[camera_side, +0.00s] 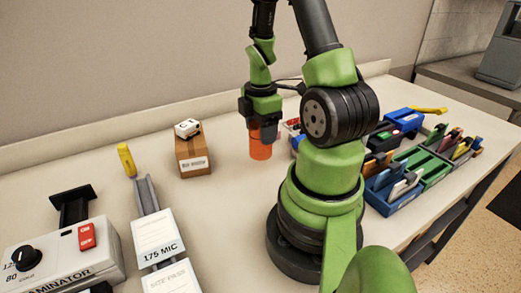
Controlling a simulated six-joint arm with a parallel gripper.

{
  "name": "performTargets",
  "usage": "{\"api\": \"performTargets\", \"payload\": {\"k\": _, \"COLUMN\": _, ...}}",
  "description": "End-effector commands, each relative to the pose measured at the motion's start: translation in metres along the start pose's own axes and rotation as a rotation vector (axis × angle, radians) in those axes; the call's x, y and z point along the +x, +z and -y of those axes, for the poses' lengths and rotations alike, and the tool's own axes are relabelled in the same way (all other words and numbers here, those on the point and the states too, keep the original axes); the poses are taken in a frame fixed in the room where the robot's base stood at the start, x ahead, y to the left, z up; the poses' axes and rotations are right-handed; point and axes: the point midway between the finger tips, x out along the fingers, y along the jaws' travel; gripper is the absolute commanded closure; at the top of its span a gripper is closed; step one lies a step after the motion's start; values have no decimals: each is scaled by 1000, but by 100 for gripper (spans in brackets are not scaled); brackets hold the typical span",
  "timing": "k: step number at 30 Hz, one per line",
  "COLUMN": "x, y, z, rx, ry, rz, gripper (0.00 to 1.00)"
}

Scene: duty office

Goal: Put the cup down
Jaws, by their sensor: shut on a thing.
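An orange cup (260,150) is upright below my gripper (262,128), in the middle of the side view. My gripper points down and is shut on the cup, with its fingers over the cup's upper part. The cup's bottom is at or just above the pale tabletop (222,200); I cannot tell if they touch. The fingers and gripper body hide the cup's rim.
A cardboard box (194,157) with a small white item (187,128) on top stands left of the cup. A laminator (65,255) and a yellow-handled tool (126,160) are further left. Coloured bins (395,195) stand right, behind my arm. The table between box and cup is clear.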

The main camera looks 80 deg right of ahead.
Motion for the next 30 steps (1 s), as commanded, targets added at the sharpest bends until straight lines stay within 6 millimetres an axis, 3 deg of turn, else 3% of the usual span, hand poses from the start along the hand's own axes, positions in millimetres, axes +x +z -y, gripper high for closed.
{"api": "performTargets", "payload": {"k": 12, "x": 45, "y": 0, "z": 0, "rx": 1, "ry": -3, "rz": 0, "gripper": 63}}
{"api": "performTargets", "payload": {"k": 25, "x": 51, "y": 0, "z": 0, "rx": 0, "ry": 1, "rz": 1, "gripper": 63}}
{"api": "performTargets", "payload": {"k": 26, "x": 52, "y": 0, "z": -1, "rx": 0, "ry": 1, "rz": 1, "gripper": 38}}
{"api": "performTargets", "payload": {"k": 29, "x": 51, "y": 0, "z": -1, "rx": 0, "ry": 2, "rz": 1, "gripper": 15}}
{"api": "performTargets", "payload": {"k": 30, "x": 51, "y": 0, "z": -1, "rx": 0, "ry": 2, "rz": 1, "gripper": 15}}
